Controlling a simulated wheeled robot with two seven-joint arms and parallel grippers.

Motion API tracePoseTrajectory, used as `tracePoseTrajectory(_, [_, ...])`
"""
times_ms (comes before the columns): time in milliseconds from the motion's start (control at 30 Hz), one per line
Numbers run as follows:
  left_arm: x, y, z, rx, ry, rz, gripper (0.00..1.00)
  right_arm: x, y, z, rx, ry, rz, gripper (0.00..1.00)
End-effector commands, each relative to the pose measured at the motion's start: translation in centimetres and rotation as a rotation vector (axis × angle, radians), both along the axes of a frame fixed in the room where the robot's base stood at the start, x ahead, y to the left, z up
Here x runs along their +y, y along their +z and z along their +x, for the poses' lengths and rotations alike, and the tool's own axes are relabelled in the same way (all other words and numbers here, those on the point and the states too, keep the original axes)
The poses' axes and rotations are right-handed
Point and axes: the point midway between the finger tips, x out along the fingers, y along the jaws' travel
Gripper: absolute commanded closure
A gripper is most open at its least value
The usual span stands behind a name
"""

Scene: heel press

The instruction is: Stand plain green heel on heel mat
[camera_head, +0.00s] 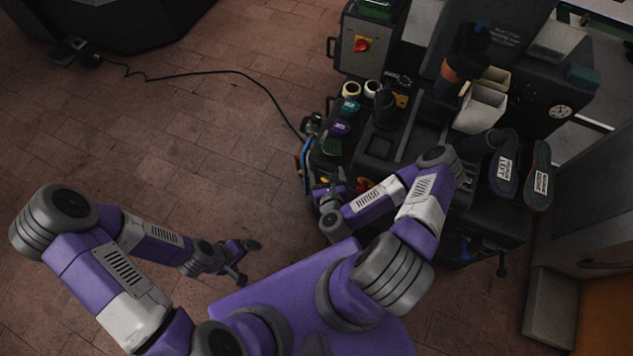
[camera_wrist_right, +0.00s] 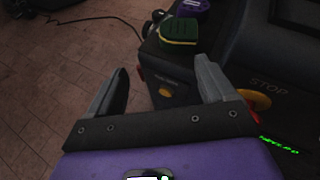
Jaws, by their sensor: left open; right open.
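A dark green heel (camera_head: 331,147) sits at the front left corner of the machine top. In the right wrist view the green heel (camera_wrist_right: 180,31) has a plain ridged top and a yellowish lower edge. My right gripper (camera_head: 329,188) is open and empty, beside the machine's front corner. In its wrist view the fingers (camera_wrist_right: 162,85) stand apart, with the green heel beyond them. My left gripper (camera_head: 246,261) is open and empty over the floor, away from the machine. I cannot make out for certain which surface is the heel mat.
A purple heel (camera_head: 340,129) and a teal heel (camera_head: 349,108) stand behind the green one, near pale rolls (camera_head: 351,88).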

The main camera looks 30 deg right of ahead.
Motion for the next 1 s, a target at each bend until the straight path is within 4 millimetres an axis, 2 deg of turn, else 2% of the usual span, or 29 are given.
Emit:
tracePoseTrajectory(100, [0.0,0.0,0.0,0.0,0.0,0.0,0.06,4.1,-1.0,0.6,0.128,0.337,-0.2,0.17])
tracePoseTrajectory(167, [0.0,0.0,0.0,0.0,0.0,0.0,0.06,6.6,-1.9,0.4,0.201,0.561,-0.341,0.17])
tracePoseTrajectory(300, [0.0,0.0,0.0,0.0,0.0,0.0,0.06,10.9,-3.7,-1.6,0.319,1.082,-0.689,0.17])
tracePoseTrajectory(400, [0.0,0.0,0.0,0.0,0.0,0.0,0.06,12.7,-4.6,-3.6,0.354,1.44,-0.93,0.17])
tracePoseTrajectory(600, [0.0,0.0,0.0,0.0,0.0,0.0,0.06,13.7,-4.8,-7.8,0.292,2.077,-1.326,0.17])
tracePoseTrajectory(700, [0.0,0.0,0.0,0.0,0.0,0.0,0.06,13.6,-4.3,-9.3,0.219,2.302,-1.444,0.17])
tracePoseTrajectory(833, [0.0,0.0,0.0,0.0,0.0,0.0,0.06,13.4,-3.8,-10.5,0.139,2.472,-1.52,0.17])
tracePoseTrajectory(1000, [0.0,0.0,0.0,0.0,0.0,0.0,0.06,13.4,-3.6,-10.9,0.103,2.531,-1.545,0.17])
